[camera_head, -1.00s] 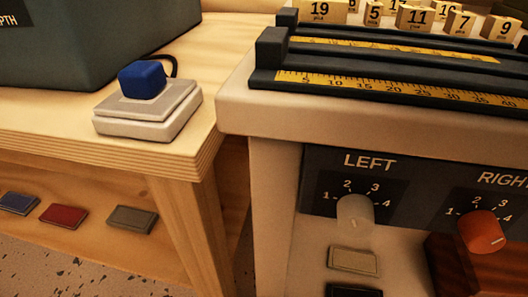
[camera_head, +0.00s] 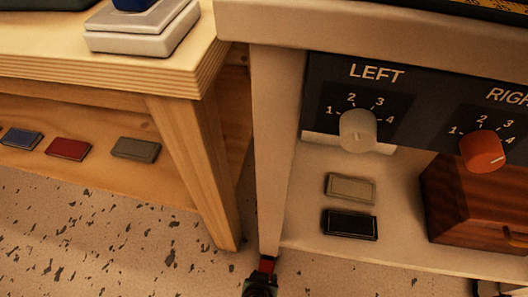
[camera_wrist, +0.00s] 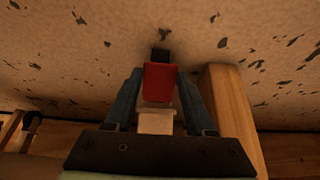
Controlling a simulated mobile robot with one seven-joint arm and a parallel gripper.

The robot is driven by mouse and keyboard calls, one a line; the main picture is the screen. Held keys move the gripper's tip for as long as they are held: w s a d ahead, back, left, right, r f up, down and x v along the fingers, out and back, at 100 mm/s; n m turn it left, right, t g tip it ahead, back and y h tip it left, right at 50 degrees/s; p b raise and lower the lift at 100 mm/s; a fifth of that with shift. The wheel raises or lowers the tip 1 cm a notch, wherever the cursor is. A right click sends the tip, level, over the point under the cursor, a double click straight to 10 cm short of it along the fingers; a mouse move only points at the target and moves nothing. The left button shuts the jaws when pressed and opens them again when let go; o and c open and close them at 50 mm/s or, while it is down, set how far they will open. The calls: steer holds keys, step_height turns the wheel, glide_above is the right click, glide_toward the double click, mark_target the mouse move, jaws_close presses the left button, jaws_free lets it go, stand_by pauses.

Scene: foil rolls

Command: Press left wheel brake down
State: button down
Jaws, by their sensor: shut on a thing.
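The left wheel brake is a red lever (camera_head: 267,264) at the foot of the cart's left leg in the head view. It shows as a red block (camera_wrist: 160,84) in the wrist view. My gripper (camera_wrist: 159,74) has its two dark fingers on either side of this block and is shut on it. A small black part (camera_wrist: 160,55) shows just beyond the red block. A dark shape (camera_head: 260,284) sits below the lever in the head view, cut by the lower edge. The wheel itself is not clearly seen.
The cart's left leg (camera_head: 277,160) rises above the brake. A wooden table leg (camera_head: 197,170) stands close on the left and shows in the wrist view (camera_wrist: 232,115). The cart's lower shelf (camera_head: 300,225) holds flat blocks and a brown box (camera_head: 470,205). Speckled floor (camera_head: 90,235) is open at lower left.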

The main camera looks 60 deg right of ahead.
steer(key=shift+c, duration=1.2)
jaws_free()
steer(key=p+v, duration=0.8)
steer(key=v, duration=0.5)
steer(key=shift+p, duration=0.35)
